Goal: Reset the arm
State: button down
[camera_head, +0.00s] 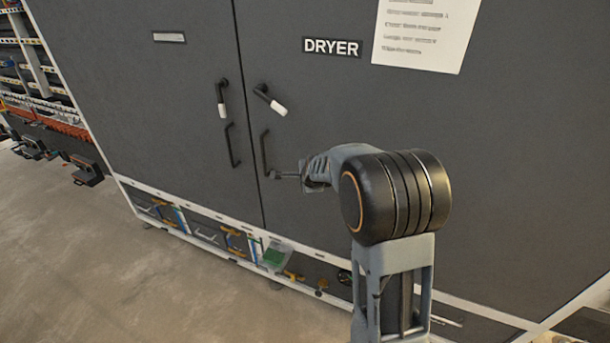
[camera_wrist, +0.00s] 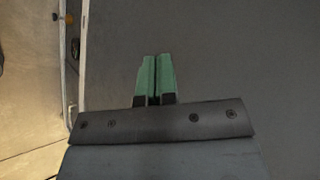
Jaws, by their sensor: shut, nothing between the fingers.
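My gripper (camera_head: 277,175) is at the front of the dark dryer cabinet (camera_head: 450,150) in the head view, close beside the lower right door handle (camera_head: 264,152). I cannot tell whether it touches the handle. In the wrist view my gripper (camera_wrist: 157,58) shows two green fingers pressed together with nothing between them, in front of a plain dark surface. My arm reaches in from the lower right of the head view and hides part of the right door.
A second lower handle (camera_head: 232,146) and two upper latches with white ends, left (camera_head: 222,98) and right (camera_head: 270,100), are on the doors. Both doors look closed. Shelving with tools (camera_head: 40,80) stands at the far left.

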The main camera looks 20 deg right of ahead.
jog(key=s+a+f+n+g+y, duration=0.1)
jog(key=s+a+f+n+g, duration=0.2)
jog(key=s+n, duration=0.4)
jog(key=s+a+r+n+b, duration=0.1)
jog(key=s+r+n+b, duration=0.1)
jog(key=s+n, duration=0.4)
jog(key=s+a+r+n+g+b, duration=0.1)
jog(key=s+r+n, duration=0.3)
jog(key=s, duration=1.2)
jog(key=shift+s+a+n+b, duration=0.2)
jog(key=shift+a+n+b, duration=0.5)
jog(key=shift+n, duration=0.2)
jog(key=shift+w+r, duration=0.1)
